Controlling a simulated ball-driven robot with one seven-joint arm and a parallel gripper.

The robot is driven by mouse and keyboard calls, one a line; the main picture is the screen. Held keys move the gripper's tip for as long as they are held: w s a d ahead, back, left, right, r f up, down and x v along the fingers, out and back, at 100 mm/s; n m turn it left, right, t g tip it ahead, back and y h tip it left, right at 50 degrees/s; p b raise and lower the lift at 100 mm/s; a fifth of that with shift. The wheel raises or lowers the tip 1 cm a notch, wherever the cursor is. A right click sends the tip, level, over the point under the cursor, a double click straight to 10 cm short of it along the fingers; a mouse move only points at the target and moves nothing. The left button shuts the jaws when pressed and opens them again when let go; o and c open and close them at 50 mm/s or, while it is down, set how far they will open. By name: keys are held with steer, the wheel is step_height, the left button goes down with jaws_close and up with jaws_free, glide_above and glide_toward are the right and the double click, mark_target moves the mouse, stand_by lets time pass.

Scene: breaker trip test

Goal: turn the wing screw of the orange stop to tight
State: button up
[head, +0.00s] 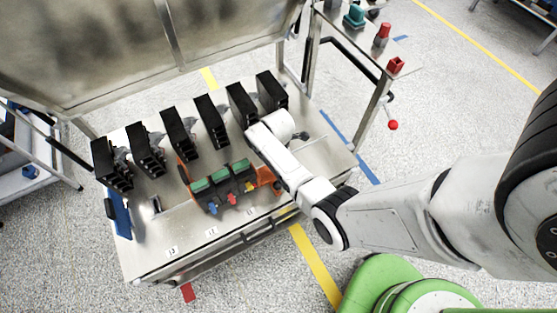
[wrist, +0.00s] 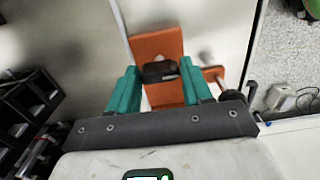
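The orange stop (wrist: 172,43) shows in the wrist view as an upright orange plate. A black wing screw (wrist: 160,72) sits on its face, lying roughly crosswise. My gripper (wrist: 159,68) has its two teal fingers apart, one on each side of the wing screw. A gap seems to remain on both sides, so I see no grip on it. In the head view an orange part (head: 265,175) shows at the right end of the coloured breaker row, beside my white hand. My fingertips and the wing screw are hidden there.
Black breaker blocks (head: 211,120) stand in a row along the back of the metal bench (head: 180,235). Breakers with green tops (head: 221,175) and coloured levers sit in front. A thin rod with a black knob (wrist: 232,96) is close to my right finger.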

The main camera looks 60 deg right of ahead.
steer(key=c, duration=0.6)
